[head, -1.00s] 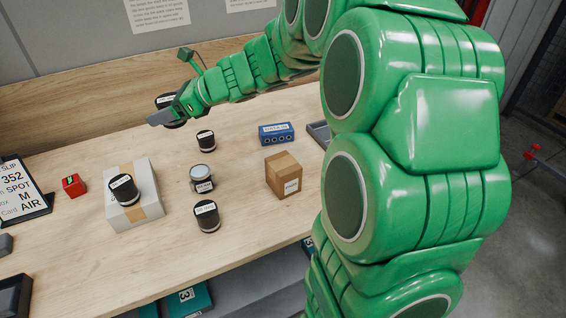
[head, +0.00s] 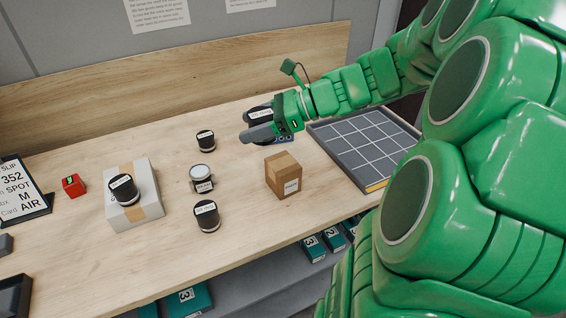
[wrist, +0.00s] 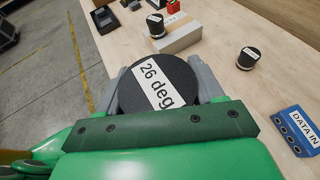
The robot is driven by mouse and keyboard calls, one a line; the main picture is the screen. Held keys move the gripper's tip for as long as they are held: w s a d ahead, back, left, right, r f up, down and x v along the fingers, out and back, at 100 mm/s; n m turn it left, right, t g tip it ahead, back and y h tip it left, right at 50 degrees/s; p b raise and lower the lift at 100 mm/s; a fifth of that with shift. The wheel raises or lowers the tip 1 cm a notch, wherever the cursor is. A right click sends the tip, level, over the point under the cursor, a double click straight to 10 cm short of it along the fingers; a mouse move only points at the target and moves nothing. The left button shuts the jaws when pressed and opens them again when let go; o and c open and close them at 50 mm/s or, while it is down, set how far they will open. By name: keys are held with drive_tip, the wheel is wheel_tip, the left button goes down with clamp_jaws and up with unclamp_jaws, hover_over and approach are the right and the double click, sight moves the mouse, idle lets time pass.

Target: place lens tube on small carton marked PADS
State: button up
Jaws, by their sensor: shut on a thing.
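My gripper (head: 262,132) is shut on a black lens tube (head: 257,113), held above the back of the bench. In the wrist view the lens tube (wrist: 158,85) sits between the two grey fingers and its label reads "26 deg". A small brown carton (head: 284,178) with a pale label stands on the bench, nearer the front than my gripper. Its label is too small to read, and its top looks bare. The carton does not show in the wrist view.
A blue DATA IN box (wrist: 297,130) is mostly hidden behind my gripper in the head view. Several black cylinders (head: 207,216) stand left of the carton, one on a white taped box (head: 150,190). A gridded grey tray (head: 365,145) lies at right.

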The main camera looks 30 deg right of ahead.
drive_tip(key=s+d+f, duration=0.2)
drive_tip(key=s+d, duration=0.3)
drive_tip(key=s, duration=0.3)
hover_over(277, 163)
drive_tip(key=s, duration=0.2)
drive_tip(key=f, duration=0.8)
drive_tip(key=shift+w+a+f, duration=0.1)
drive_tip(key=shift+w+f, duration=0.1)
drive_tip(key=shift+w, duration=0.05)
drive_tip(key=shift+w+f, duration=0.7)
drive_tip(key=shift+f, duration=1.7)
drive_tip(key=shift+f, duration=0.1)
drive_tip(key=o, duration=1.2)
drive_tip(key=shift+o, duration=0.2)
